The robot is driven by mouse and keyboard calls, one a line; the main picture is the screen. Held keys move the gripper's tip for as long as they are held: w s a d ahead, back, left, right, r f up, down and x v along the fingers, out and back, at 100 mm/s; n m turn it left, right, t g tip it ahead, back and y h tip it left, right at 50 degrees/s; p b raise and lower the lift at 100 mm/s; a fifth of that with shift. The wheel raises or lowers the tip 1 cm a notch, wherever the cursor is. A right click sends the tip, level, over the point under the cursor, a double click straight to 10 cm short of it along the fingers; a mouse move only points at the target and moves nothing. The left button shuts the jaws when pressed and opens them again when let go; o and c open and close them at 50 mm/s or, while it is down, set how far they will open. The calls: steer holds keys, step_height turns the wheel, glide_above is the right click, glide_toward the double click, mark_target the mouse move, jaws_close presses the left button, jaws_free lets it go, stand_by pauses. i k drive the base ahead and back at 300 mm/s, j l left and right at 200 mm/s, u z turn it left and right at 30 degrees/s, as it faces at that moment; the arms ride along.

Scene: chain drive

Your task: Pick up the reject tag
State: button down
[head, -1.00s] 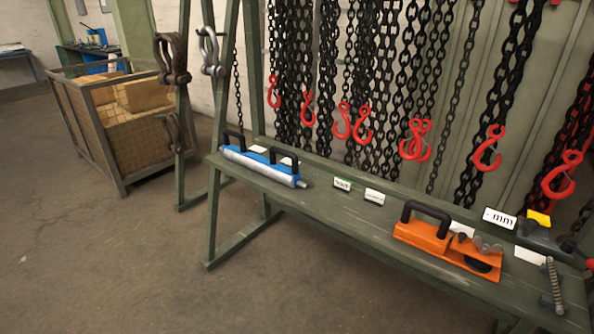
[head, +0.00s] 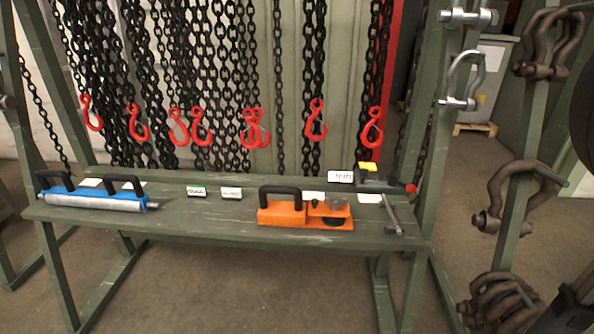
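Two small tags lie side by side on the green bench (head: 160,222), left of its middle. One tag (head: 197,191) is white with a green edge. The other tag (head: 231,193) is white with faint dark or reddish print. The print is too small to read, so I cannot tell for certain which is the reject tag. Nothing covers either tag. My gripper is not in view.
A blue-and-grey tool (head: 95,196) with black handles lies left of the tags, an orange tool (head: 305,212) right. A small display (head: 340,176), a yellow-topped device (head: 375,180) and a threaded rod (head: 392,215) lie farther right. Chains with red hooks (head: 253,138) hang behind the bench.

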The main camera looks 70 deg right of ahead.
mark_target(228, 194)
steer(key=z, duration=1.75)
steer(key=j+u, duration=0.1)
steer(key=j, duration=0.45)
steer(key=i+j+u, duration=0.1)
steer(key=j, duration=0.3)
steer(key=i+j, duration=0.2)
steer(key=j, duration=0.15)
steer(key=i+l+u, duration=0.15)
steer(key=i, duration=0.2)
steer(key=i+l+u, duration=0.15)
steer(key=i, duration=0.25)
steer(key=j, duration=0.3)
steer(key=k+j, duration=0.15)
steer(key=j, duration=0.15)
steer(key=z, duration=0.05)
